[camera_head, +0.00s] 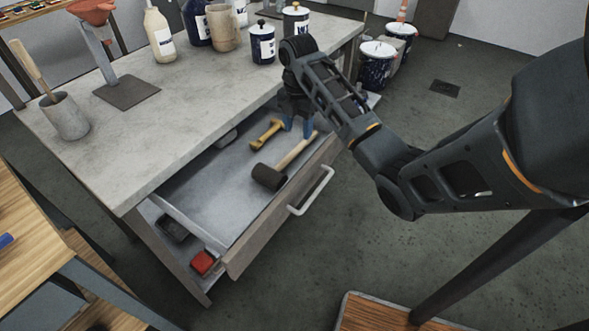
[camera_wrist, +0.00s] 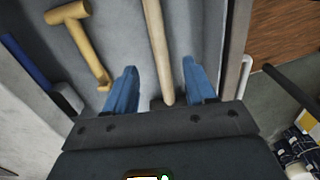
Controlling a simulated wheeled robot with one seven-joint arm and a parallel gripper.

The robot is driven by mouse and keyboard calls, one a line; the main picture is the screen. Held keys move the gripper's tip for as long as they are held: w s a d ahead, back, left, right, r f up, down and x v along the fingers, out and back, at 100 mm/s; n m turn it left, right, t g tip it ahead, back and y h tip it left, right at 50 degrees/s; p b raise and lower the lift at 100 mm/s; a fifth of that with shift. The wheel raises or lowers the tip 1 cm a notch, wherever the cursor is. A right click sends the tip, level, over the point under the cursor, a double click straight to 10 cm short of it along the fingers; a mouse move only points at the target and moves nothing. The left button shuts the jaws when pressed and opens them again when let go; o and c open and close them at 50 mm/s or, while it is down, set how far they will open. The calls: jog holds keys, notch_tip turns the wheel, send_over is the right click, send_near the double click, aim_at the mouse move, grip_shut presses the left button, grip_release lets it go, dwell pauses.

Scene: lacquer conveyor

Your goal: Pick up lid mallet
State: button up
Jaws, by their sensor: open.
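A mallet with a black head and a pale wooden handle (camera_head: 291,157) lies in the open drawer (camera_head: 215,187). In the wrist view its handle (camera_wrist: 158,45) runs lengthwise between my fingers; its head is out of that frame. My gripper (camera_head: 298,130) is open, with its two blue fingers pointing down over the handle's far end. The fingers also show in the wrist view (camera_wrist: 159,68), one on each side of the handle with gaps. Whether they are down at the handle's height is hard to tell.
A yellowish wooden tool (camera_head: 264,134) lies in the drawer left of the mallet, close to my gripper. In the wrist view, a blue-handled tool (camera_wrist: 25,62) lies farther left. The drawer front with its white handle (camera_head: 312,190) is close on the right. The worktop (camera_head: 160,120) overhangs the drawer's back.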

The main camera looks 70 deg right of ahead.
aim_at(297, 147)
jog(key=shift+s+d+f, duration=0.1)
jog(key=shift+s+f, duration=0.05)
jog(key=shift+f, duration=0.05)
notch_tip(297, 147, down, 2)
jog(key=shift+f, duration=0.25)
jog(key=f, duration=0.4)
jog(key=shift+w+f+p, duration=0.2)
jog(key=shift+f+p, duration=0.15)
jog(key=shift+f, duration=0.05)
jog(key=shift+c, duration=0.3)
grip_shut()
